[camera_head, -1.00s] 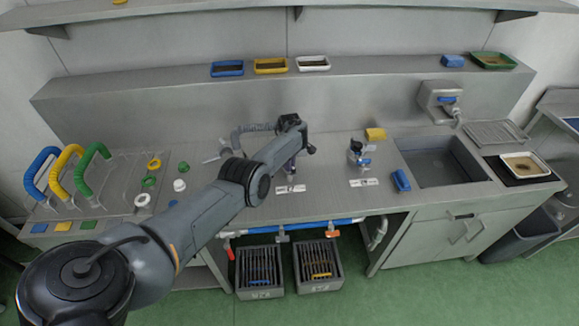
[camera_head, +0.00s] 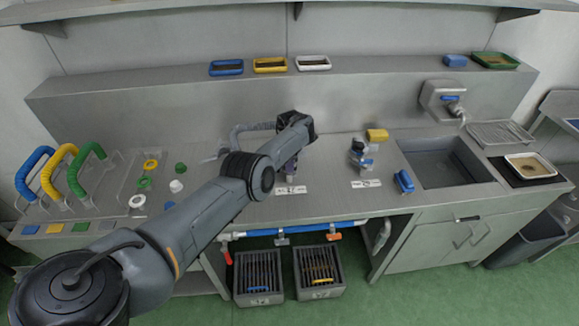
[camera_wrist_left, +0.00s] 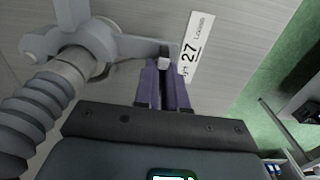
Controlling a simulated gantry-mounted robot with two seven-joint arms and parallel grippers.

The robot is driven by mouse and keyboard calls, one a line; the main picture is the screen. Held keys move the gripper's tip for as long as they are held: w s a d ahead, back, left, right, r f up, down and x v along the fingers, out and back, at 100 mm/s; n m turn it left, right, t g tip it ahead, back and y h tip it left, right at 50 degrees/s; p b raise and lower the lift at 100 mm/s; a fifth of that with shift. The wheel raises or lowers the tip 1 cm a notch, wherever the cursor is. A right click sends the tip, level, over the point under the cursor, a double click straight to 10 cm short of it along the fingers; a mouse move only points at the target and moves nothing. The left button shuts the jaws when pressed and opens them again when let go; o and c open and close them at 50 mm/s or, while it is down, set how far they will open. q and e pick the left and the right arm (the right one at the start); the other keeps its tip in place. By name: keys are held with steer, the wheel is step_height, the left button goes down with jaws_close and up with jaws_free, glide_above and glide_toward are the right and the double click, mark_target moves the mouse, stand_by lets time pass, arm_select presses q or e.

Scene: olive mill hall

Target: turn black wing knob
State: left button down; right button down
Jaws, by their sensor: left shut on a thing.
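My left gripper (camera_head: 288,169) reaches down to the bench at the grey hose fitting beside a "27" label. In the left wrist view its purple fingers (camera_wrist_left: 164,72) are close together at the end of the fitting's grey arm (camera_wrist_left: 140,47). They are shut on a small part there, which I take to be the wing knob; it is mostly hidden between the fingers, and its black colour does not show. A second fitting (camera_head: 359,153) with a dark top and blue parts stands upright to the right, apart from the gripper. My right gripper is not in view.
A grey ribbed hose (camera_wrist_left: 30,115) runs close beside the left gripper. The sink (camera_head: 440,165) and a blue block (camera_head: 403,181) lie to the right. Coloured hoops (camera_head: 75,170) stand at the left. Two crates (camera_head: 258,278) sit under the bench.

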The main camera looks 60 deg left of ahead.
arm_select(q)
steer(key=shift+f, duration=0.1)
stand_by(0.5)
steer(key=c, duration=1.2)
jaws_free()
step_height(320, 180, up, 11)
steer(key=p, duration=0.3)
steer(key=shift+s, duration=0.1)
